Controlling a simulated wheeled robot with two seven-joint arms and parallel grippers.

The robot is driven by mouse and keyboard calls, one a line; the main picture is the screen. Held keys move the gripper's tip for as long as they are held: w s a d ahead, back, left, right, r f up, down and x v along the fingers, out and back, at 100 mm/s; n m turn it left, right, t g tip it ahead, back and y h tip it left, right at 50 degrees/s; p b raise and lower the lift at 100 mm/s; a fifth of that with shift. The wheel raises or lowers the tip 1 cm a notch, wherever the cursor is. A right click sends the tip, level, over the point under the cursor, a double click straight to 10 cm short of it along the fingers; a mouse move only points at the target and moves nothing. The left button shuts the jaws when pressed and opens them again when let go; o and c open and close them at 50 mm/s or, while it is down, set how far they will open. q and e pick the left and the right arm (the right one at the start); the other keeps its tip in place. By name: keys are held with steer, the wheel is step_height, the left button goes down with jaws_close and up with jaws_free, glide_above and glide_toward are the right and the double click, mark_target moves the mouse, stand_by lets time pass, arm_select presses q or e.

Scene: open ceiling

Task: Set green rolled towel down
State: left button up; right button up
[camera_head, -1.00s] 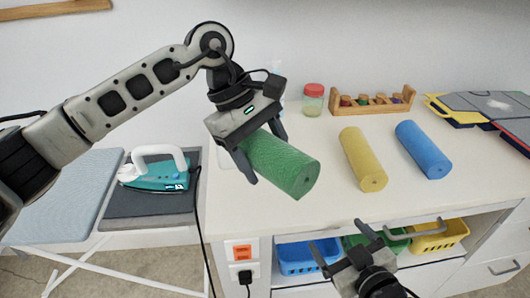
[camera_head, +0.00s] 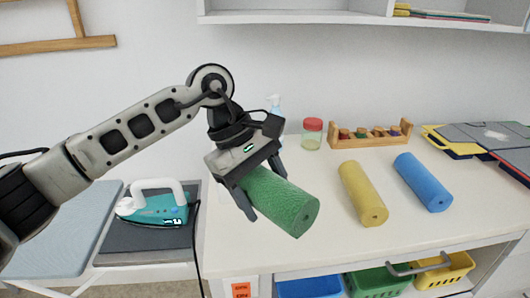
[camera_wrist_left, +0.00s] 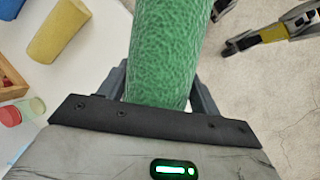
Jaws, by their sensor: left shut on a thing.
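The green rolled towel (camera_head: 285,203) is held in my left gripper (camera_head: 265,190), whose fingers are shut around its far end. The towel tilts down to the right, over the left part of the white counter (camera_head: 330,240); contact with the counter cannot be made out. In the left wrist view the towel (camera_wrist_left: 168,50) runs up from between the fingers. My right gripper is out of the head view. In the left wrist view, what seems to be my right gripper (camera_wrist_left: 232,26) shows at the upper right, fingers apart and empty.
A yellow roll (camera_head: 362,195) and a blue roll (camera_head: 423,182) lie to the right. A red-lidded jar (camera_head: 312,134), a pump bottle (camera_head: 275,105) and a wooden rack (camera_head: 370,137) stand behind. An iron (camera_head: 155,208) sits left of the counter. Bare counter lies right of the towel.

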arm_select(q)
steer(key=s+a+f+m+g+y, duration=0.1)
steer(key=s+a+f+m, duration=0.2)
steer(key=a, duration=0.6)
steer(key=s+a+f+m+g+y, duration=0.1)
steer(key=s+a+f+m, duration=0.3)
steer(key=a, duration=0.5)
steer(key=shift+a+f+m+g, duration=0.3)
steer(key=shift+f+m+g, duration=0.1)
steer(key=shift+f, duration=0.15)
